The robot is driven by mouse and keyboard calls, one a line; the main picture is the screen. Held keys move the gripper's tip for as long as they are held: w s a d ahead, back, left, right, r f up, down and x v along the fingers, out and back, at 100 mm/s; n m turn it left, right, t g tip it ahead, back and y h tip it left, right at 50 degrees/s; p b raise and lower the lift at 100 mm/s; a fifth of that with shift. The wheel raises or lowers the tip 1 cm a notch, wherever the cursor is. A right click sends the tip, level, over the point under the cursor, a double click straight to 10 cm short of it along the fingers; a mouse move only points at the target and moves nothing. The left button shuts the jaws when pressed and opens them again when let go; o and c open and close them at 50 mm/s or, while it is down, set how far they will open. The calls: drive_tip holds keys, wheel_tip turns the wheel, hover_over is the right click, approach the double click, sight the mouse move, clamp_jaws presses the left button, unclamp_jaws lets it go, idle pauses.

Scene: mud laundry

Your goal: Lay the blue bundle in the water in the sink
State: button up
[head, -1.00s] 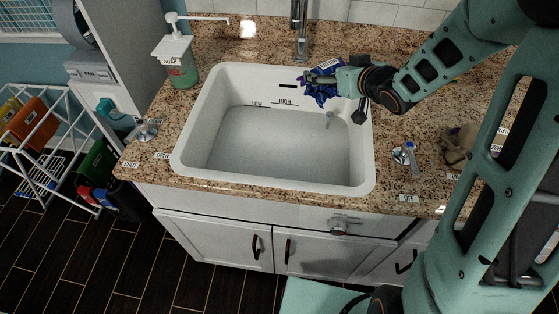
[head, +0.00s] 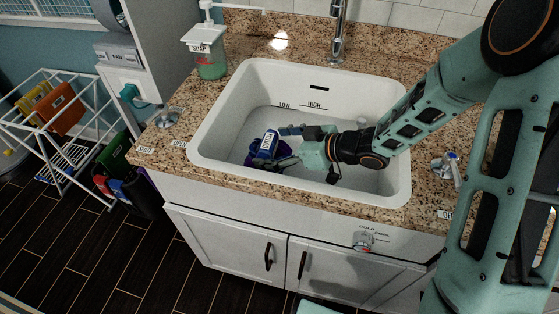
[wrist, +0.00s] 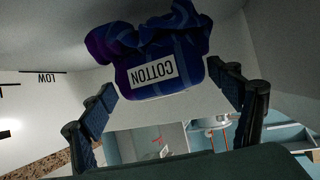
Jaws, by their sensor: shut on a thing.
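The blue bundle (head: 254,158), blue and purple with a white label, is over the left front part of the sink basin. In the wrist view the bundle (wrist: 190,45) shows its COTTON label between the two fingers. My gripper (head: 280,146) is shut on it and reaches into the white sink (head: 225,115) from the right. The basin floor looks plain grey, and I cannot make out a clear water line. Whether the bundle touches the water or the bottom cannot be told.
LOW and HIGH marks are on the sink's back wall. A faucet (head: 338,40) stands behind it and a soap dispenser (head: 208,55) at back left. Knobs sit on the counter at left (head: 168,116) and right (head: 447,168). A white rack (head: 62,125) stands far left.

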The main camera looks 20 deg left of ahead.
sight(275, 157)
drive_tip(key=shift+f+b, duration=0.5)
drive_tip(key=shift+f, duration=1.8)
drive_tip(key=shift+f, duration=0.15)
drive_tip(key=o, duration=1.2)
drive_tip(key=shift+d+r, duration=0.25)
drive_tip(key=shift+r, duration=0.05)
drive_tip(key=p+v, duration=0.1)
drive_tip(key=v, duration=0.6)
drive_tip(key=shift+w, duration=0.1)
